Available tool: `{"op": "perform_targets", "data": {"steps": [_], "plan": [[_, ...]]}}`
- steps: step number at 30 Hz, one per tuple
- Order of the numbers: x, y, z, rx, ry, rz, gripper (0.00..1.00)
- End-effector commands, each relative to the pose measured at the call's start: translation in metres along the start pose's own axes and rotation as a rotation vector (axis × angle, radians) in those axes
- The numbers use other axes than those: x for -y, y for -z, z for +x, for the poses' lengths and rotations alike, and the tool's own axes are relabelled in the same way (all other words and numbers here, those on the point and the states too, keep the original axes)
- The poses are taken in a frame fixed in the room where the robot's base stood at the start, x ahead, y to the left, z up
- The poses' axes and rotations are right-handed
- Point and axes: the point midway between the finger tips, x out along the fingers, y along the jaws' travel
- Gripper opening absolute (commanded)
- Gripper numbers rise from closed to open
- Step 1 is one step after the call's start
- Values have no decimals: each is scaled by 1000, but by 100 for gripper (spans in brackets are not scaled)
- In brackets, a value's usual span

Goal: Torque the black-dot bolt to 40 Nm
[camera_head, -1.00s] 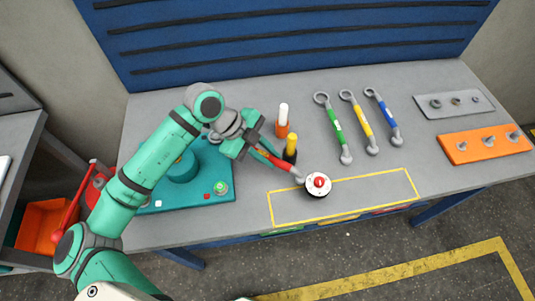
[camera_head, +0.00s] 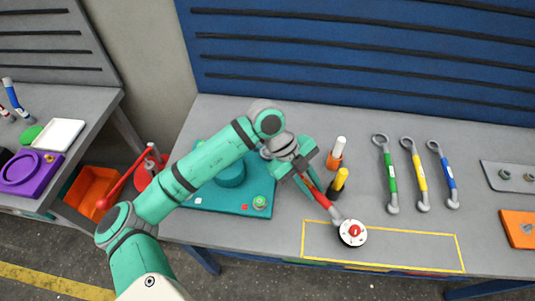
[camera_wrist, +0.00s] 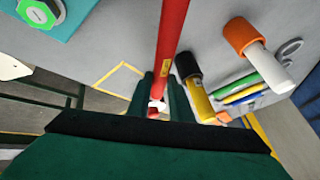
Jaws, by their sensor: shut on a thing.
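My gripper (camera_head: 303,174) is shut on a red wrench (camera_head: 321,199) above the front of the grey workbench. The red shaft (camera_wrist: 171,40) runs up between the fingers in the wrist view. A teal fixture (camera_head: 225,205) lies left of the gripper, with a green hexagonal part (camera_head: 260,202) on it, also seen in the wrist view (camera_wrist: 38,13). I cannot make out a black-dot bolt.
A yellow outlined rectangle (camera_head: 420,268) surrounds the disc. Right of the gripper stand an orange-and-white tool (camera_head: 336,155) and a black-and-yellow tool (camera_head: 338,184). Green (camera_head: 389,174), yellow (camera_head: 417,175) and blue (camera_head: 443,175) wrenches lie farther right. An orange block (camera_head: 516,228) is at the right edge.

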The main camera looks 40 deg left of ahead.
Motion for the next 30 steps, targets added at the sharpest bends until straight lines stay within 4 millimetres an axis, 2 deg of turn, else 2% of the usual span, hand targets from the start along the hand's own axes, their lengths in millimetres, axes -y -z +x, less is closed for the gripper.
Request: {"op": "perform_targets", "data": {"steps": [12, 30], "plan": [[-14, 1, -6, -22, -30, 59, 0], [-18, 1, -6, -27, -41, 77, 0]]}}
